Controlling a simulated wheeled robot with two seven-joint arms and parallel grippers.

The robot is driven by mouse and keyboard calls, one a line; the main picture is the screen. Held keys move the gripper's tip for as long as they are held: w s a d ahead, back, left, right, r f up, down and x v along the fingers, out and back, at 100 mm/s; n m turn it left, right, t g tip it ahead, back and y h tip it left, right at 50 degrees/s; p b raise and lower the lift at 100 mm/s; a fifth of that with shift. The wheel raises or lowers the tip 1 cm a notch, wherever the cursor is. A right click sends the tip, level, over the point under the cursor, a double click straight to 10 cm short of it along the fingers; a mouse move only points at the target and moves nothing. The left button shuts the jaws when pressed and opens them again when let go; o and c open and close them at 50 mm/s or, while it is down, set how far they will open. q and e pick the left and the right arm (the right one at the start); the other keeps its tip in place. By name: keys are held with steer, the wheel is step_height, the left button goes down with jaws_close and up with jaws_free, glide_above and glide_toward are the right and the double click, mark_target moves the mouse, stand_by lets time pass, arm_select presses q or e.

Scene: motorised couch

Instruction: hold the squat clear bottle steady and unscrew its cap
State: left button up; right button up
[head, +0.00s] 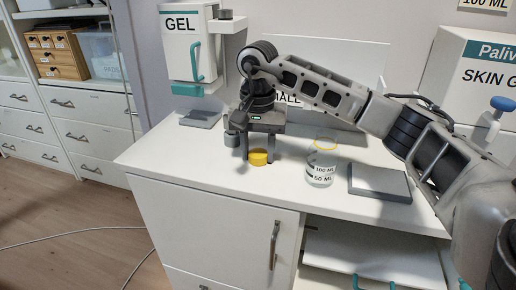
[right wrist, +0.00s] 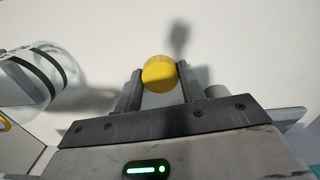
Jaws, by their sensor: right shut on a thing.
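The squat clear bottle (head: 320,170) stands upright on the white counter, with black marks reading 100 ML and 50 ML and a thin yellow ring at its top. It also shows at the left of the right wrist view (right wrist: 38,78). The yellow cap (head: 258,158) is off the bottle, to its left. My right gripper (head: 257,160) points down and is shut on the cap, which also shows between its fingertips in the right wrist view (right wrist: 159,72). Whether the cap touches the counter I cannot tell. My left gripper is not in view.
A flat grey plate (head: 379,183) lies right of the bottle. Another grey plate (head: 200,119) lies at the back left, below the GEL dispenser (head: 183,45). A skin gel box (head: 475,80) and a blue-topped pump (head: 497,115) stand right. The counter's front left is clear.

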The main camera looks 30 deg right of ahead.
mark_target(258, 154)
steer(key=shift+f, duration=0.2)
steer(key=o, duration=1)
steer(key=shift+o, duration=0.5)
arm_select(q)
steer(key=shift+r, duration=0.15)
arm_select(e)
steer(key=shift+r, duration=0.25)
arm_select(q)
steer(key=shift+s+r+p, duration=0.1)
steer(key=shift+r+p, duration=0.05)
steer(key=shift+p, duration=0.75)
arm_select(e)
step_height(258, 154, up, 12)
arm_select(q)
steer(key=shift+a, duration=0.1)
